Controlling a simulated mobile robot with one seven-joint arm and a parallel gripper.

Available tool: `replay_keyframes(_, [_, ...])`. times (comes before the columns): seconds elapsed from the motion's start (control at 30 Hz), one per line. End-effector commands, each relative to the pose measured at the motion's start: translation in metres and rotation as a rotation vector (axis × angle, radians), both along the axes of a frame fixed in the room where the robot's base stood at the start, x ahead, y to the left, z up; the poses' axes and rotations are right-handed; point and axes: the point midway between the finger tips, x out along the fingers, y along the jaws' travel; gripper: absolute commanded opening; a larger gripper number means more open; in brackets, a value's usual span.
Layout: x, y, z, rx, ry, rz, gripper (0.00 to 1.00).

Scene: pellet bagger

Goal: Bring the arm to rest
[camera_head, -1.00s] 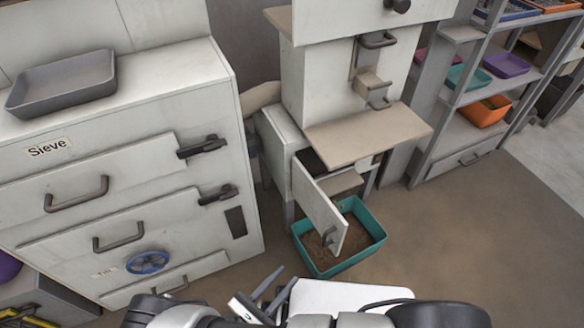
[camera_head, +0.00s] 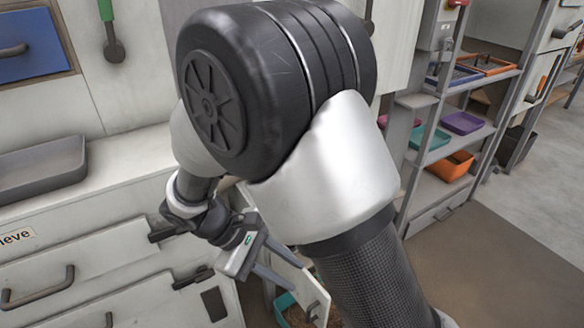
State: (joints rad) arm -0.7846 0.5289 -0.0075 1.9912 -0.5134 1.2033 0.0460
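My arm is raised and folded in front of the camera, filling the middle of the head view. My gripper (camera_head: 280,277) points down and to the right, below the large black joint. Its two fingers show apart with nothing seen between them. It appears in front of the open white door (camera_head: 314,298) of the bagger. The teal bin (camera_head: 284,303) under that door is mostly hidden by my arm. Most of the bagger's body is also hidden behind the arm.
The white sieve cabinet (camera_head: 95,265), with a grey tray (camera_head: 42,168) on top, stands at the left. A shelf with a teal tray (camera_head: 428,137), a purple tray (camera_head: 462,122) and an orange bin (camera_head: 450,165) stands at the right. Brown floor (camera_head: 490,255) at the lower right is clear.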

Motion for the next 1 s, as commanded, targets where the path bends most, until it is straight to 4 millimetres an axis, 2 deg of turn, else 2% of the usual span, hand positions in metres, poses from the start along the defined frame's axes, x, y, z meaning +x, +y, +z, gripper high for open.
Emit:
replay_keyframes(0.03, [0.003,-0.014,0.023,0.074,-0.037,-0.077,0.29])
replay_keyframes(0.1, [0.002,-0.031,0.048,0.168,-0.083,-0.176,0.29])
replay_keyframes(0.27, [-0.007,-0.069,0.099,0.376,-0.217,-0.385,0.29])
replay_keyframes(0.4, [-0.022,-0.1,0.137,0.544,-0.361,-0.551,0.29])
replay_keyframes(0.6, [-0.043,-0.127,0.171,0.714,-0.551,-0.71,0.29])
replay_keyframes(0.97, [-0.069,-0.153,0.203,0.888,-0.812,-0.858,0.29])
replay_keyframes(1.0, [-0.068,-0.152,0.221,0.889,-0.809,-0.858,0.29])
